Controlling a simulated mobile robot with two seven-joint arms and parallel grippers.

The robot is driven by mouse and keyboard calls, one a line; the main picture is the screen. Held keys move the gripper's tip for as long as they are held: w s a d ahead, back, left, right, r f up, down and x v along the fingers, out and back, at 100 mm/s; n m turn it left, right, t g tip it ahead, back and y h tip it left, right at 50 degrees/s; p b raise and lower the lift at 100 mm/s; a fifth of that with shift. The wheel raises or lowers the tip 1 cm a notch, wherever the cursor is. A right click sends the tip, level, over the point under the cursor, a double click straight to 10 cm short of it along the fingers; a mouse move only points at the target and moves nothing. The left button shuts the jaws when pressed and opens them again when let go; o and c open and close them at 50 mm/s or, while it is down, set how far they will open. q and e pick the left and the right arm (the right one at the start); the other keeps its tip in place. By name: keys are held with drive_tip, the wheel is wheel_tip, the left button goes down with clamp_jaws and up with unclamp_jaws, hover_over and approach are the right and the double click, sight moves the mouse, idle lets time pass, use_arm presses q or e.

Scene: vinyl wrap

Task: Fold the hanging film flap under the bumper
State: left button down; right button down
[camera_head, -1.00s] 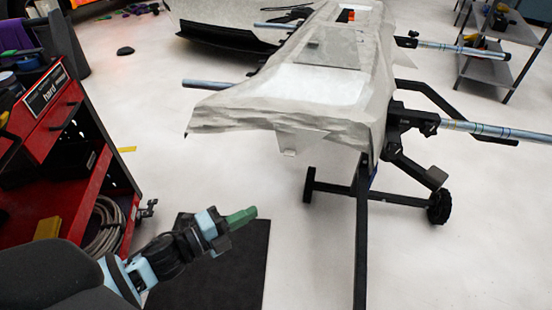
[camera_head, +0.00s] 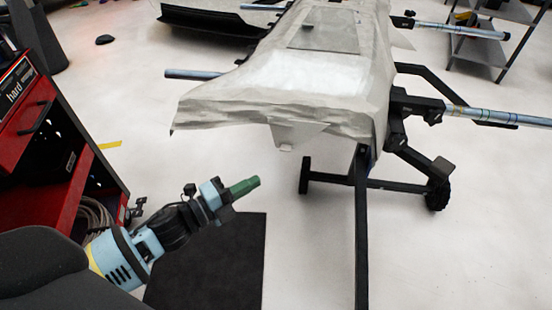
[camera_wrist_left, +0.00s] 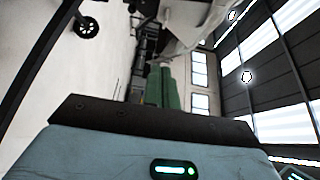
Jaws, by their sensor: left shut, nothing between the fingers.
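The bumper (camera_head: 325,80), covered in pale film, lies on a black stand in the upper middle of the head view. A pale film flap (camera_head: 292,134) hangs from its front lower edge and narrows to a small tab. My left gripper (camera_head: 257,181) has green fingers. It is shut and empty, below and to the left of the flap and apart from it. In the left wrist view the green fingers (camera_wrist_left: 164,88) are together, with pale film (camera_wrist_left: 190,22) above them. The underside of the bumper is hidden in the head view. My right gripper is not in view.
The black stand (camera_head: 361,230) has a wheel (camera_head: 437,195) at the right and bars (camera_head: 480,117) that stick out. A red tool cart (camera_head: 60,150) stands at the left. A dark mat (camera_head: 215,265) lies below my left arm. The floor between is clear.

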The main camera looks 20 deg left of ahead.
use_arm(q)
approach(296, 138)
drive_tip(key=s+d+f, duration=0.2)
drive_tip(key=d+f, duration=0.1)
drive_tip(key=w, duration=0.1)
drive_tip(key=w+b, duration=0.1)
drive_tip(key=w, duration=0.1)
drive_tip(key=w+b, duration=0.1)
drive_tip(key=shift+w+a, duration=0.15)
drive_tip(key=shift+a, duration=0.2)
